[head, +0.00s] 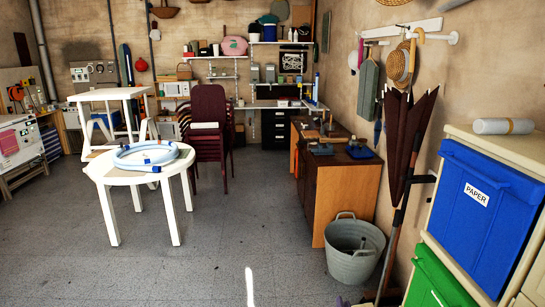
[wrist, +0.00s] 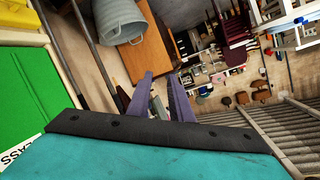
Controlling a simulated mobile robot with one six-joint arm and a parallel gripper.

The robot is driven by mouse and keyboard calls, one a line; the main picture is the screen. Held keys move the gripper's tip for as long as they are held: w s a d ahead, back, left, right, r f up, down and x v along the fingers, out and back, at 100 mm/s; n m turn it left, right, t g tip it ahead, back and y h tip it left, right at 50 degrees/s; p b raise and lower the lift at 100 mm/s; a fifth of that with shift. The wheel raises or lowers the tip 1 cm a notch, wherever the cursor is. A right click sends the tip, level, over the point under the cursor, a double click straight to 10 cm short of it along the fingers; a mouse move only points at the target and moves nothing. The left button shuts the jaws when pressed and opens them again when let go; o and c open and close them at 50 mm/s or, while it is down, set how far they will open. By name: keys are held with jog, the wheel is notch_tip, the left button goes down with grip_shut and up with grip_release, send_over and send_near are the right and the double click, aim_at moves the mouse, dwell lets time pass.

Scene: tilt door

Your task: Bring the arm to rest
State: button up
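My gripper (wrist: 160,78) shows in the wrist view as two purple fingers with a visible gap between them. The gap looks empty; I see only background through it. A teal surface with a dark bolted bar fills the bottom of that view. I cannot make out my arm or gripper with certainty in the head view. The wrist view is strongly tilted.
At right stand a blue paper bin (head: 487,215) and a green bin (head: 436,280). A grey bucket (head: 354,248) stands by a wooden cabinet (head: 343,195). A closed umbrella (head: 402,140) hangs nearby. A white round table (head: 130,172) holds a coiled hose. The central floor is clear.

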jog(key=s+a+f+n+g, duration=0.1)
jog(key=s+a+f+g, duration=0.15)
jog(key=s+f, duration=0.5)
jog(key=s+a+f+n+g, duration=0.1)
jog(key=s+a+f+g, duration=0.1)
jog(key=s+f+g, duration=0.5)
jog(key=s+a+f+n+g, duration=0.15)
jog(key=s+f, duration=0.35)
jog(key=f, duration=0.5)
jog(key=s+a+n+g, duration=0.1)
jog(key=s+g, duration=0.4)
jog(key=s, duration=0.6)
jog(key=s+a+n+g+y, duration=0.1)
jog(key=s+n+g, duration=0.2)
jog(key=s, duration=0.9)
jog(key=shift+a+f+g, duration=0.15)
jog(key=shift+a+g, duration=0.2)
jog(key=shift+g, duration=0.55)
jog(key=shift+s, duration=0.1)
